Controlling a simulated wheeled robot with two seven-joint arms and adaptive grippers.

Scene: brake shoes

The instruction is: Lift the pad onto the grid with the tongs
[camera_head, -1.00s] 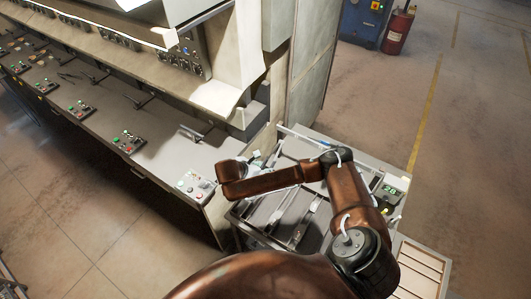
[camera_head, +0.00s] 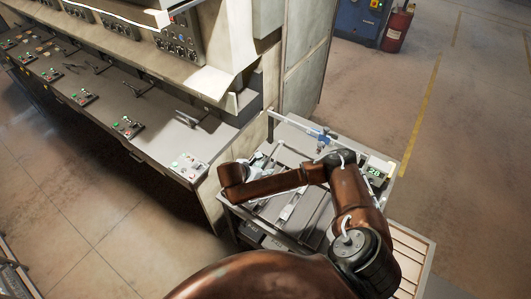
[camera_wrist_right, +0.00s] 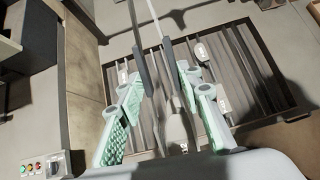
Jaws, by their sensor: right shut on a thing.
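My right gripper (camera_wrist_right: 160,74), with pale green finger pads, is shut on the tongs (camera_wrist_right: 143,72) in the right wrist view. The tongs' two thin grey arms point away between the fingers, and their tips run out of the top of that view. Beyond lies a dark slatted grid (camera_wrist_right: 257,62), which also shows in the head view (camera_head: 318,213). Several grey pieces with white labels, such as this one (camera_wrist_right: 201,51), lie along the slats; I cannot tell which is the pad. In the head view my right arm hides much of the grid. My left gripper is not in view.
A green digital display (camera_head: 374,172) stands at the worktop's right, and a blue fitting (camera_head: 325,138) at its back. A machine with a control panel (camera_head: 188,166) borders the worktop on the left. Open floor lies right, with a red cylinder (camera_head: 397,32) farther off.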

